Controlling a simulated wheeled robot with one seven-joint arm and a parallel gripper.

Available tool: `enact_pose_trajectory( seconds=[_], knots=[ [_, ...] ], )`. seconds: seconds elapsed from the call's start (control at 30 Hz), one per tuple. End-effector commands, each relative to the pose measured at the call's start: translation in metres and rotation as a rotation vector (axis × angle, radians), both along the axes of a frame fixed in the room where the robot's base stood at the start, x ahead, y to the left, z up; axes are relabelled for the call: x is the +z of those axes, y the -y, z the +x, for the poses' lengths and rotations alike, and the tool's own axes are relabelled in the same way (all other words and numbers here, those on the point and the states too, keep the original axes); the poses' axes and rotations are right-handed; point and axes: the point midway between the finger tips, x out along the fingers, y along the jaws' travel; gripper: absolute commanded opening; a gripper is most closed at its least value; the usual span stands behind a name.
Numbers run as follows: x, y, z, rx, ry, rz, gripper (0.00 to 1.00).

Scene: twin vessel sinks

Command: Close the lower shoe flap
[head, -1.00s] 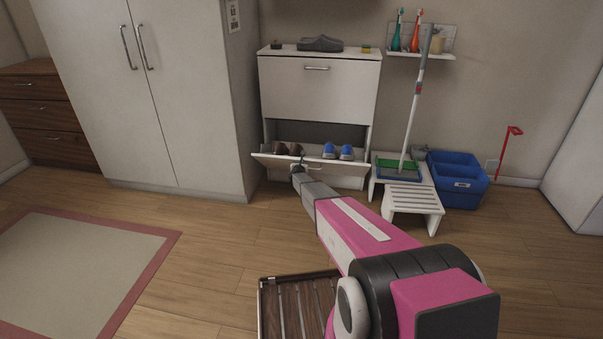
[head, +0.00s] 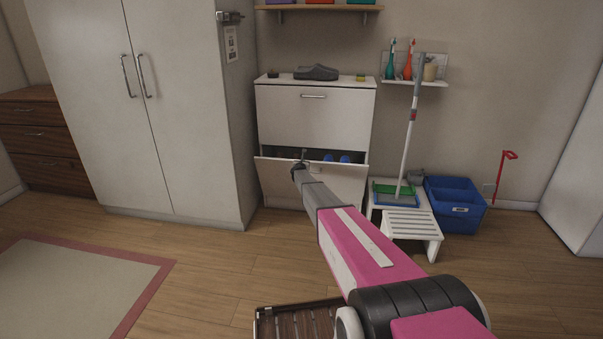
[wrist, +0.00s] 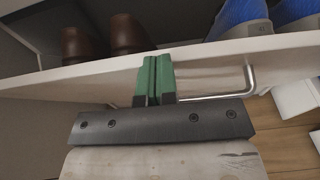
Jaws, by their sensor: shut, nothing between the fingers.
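The lower shoe flap (head: 335,184) of the white shoe cabinet (head: 316,120) is tilted partly open in the head view, its top edge leaning out. Brown shoes (wrist: 127,35) and blue shoes (wrist: 240,15) stand behind it, and the blue pair (head: 337,158) shows over its edge in the head view. My gripper (head: 302,160) is at the flap's top edge, left of its middle. In the wrist view its green fingers (wrist: 155,77) are shut together with nothing between them and lie against the flap's outer face, beside the metal handle (wrist: 236,93). The upper flap (head: 312,118) is closed.
A tall white wardrobe (head: 180,110) stands close on the left of the cabinet. On the right are a white step stool (head: 411,228), a mop (head: 410,140) and a blue bin (head: 456,205). A dark slatted rack (head: 290,322) lies on the floor near me.

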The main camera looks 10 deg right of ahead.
Motion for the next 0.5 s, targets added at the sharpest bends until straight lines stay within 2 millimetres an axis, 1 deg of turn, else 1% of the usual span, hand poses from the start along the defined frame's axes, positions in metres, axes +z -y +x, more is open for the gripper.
enact_pose_trajectory(
  seconds=[0.03,0.2,0.4,0.5],
  knots=[
    [0.003,0.003,0.013,-0.001,0.001,0.0,0.0],
    [0.014,0.011,0.038,0.0,0.001,0.001,0.0],
    [0.02,0.018,0.06,0.0,0.0,0.0,0.0],
    [0.022,0.021,0.068,0.001,0.0,0.0,0.0]
  ],
)
